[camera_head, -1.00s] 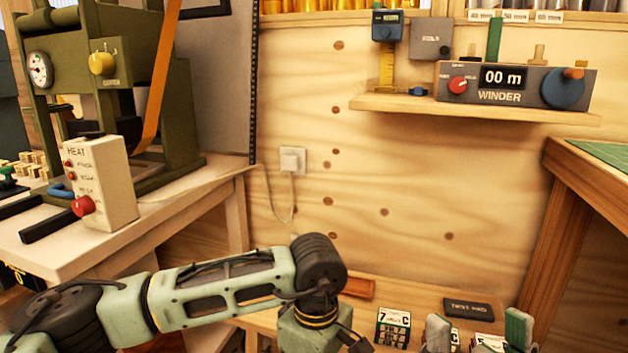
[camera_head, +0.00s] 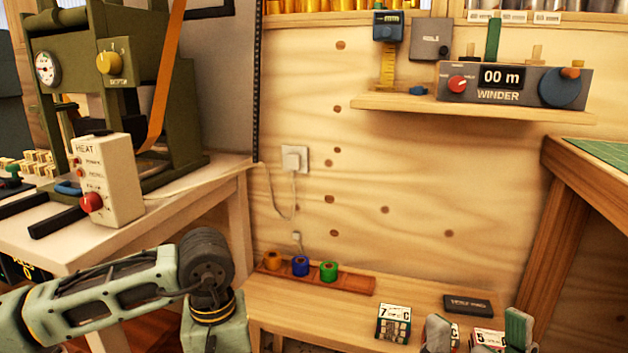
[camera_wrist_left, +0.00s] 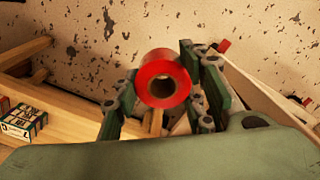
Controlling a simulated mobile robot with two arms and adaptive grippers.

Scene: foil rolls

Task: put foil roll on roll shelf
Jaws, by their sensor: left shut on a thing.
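In the left wrist view, a red foil roll (camera_wrist_left: 162,79) sits between the fingers of my left gripper (camera_wrist_left: 160,85), which is shut on it. The roll's round end with its dark core hole faces the camera. In the head view my left arm comes in at the lower left; its gripper is out of frame. My right gripper (camera_head: 478,325) shows at the lower right, its two fingertips wide apart and nothing gripped between them. A long shelf at the top edge (camera_head: 440,15) bears several gold and silvery rolls, cut off by the frame.
On the low bench (camera_head: 270,310), a wooden tray (camera_head: 345,285) holds an orange roll (camera_head: 272,260), a blue roll (camera_head: 300,266) and a green roll (camera_head: 329,271). A numbered box (camera_head: 393,323) stands nearby. A small wall shelf (camera_head: 470,107) carries the winder (camera_head: 515,82). A heat press (camera_head: 110,90) stands left.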

